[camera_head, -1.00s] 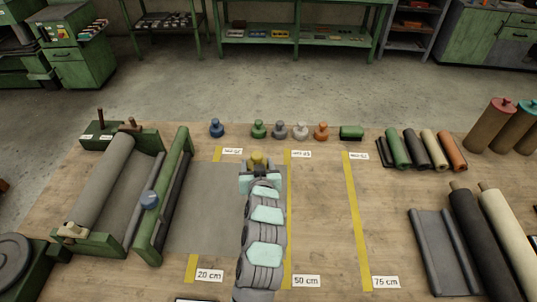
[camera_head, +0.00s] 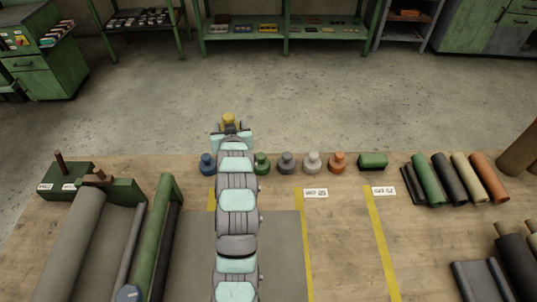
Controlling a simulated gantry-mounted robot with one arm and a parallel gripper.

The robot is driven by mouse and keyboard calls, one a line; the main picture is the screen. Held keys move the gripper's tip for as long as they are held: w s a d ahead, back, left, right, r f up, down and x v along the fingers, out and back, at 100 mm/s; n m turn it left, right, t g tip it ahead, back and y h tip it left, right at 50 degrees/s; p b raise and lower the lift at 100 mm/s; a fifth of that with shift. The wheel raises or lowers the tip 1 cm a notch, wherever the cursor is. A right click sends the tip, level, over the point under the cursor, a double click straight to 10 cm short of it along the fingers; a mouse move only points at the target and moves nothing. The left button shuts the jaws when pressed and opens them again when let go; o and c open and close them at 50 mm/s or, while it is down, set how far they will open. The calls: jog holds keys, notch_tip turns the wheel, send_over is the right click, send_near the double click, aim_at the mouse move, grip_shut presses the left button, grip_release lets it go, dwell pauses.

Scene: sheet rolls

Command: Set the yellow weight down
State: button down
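The yellow weight (camera_head: 229,119) is at the far end of my arm, upright, with its rounded knob on top. My gripper (camera_head: 231,128) is shut on it. In the picture both lie above the back edge of the wooden table (camera_head: 350,225), against the grey floor; their exact height is unclear. My arm passes between the blue weight (camera_head: 208,164) and the green weight (camera_head: 262,163) and hides the table spot between them.
A grey weight (camera_head: 286,163), a white weight (camera_head: 312,162), an orange weight (camera_head: 337,162) and a green block (camera_head: 373,161) continue the row. A grey sheet (camera_head: 280,255) lies in front, with a roller frame (camera_head: 158,225) at left.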

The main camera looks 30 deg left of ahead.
jog(key=shift+w+a+r, duration=0.25)
jog(key=shift+w+a, duration=0.15)
jog(key=shift+w, duration=0.05)
jog(key=shift+w+a+f, duration=0.1)
jog(key=shift+a+f, duration=0.15)
jog(key=shift+f, duration=0.05)
notch_tip(320, 180, down, 15)
jog(key=shift+b, duration=0.65)
jog(key=shift+d+f+b, duration=0.1)
jog(key=shift+f+b, duration=0.2)
jog(key=shift+f, duration=1.95)
jog(key=shift+f, duration=0.2)
jog(key=c, duration=0.7)
grip_release()
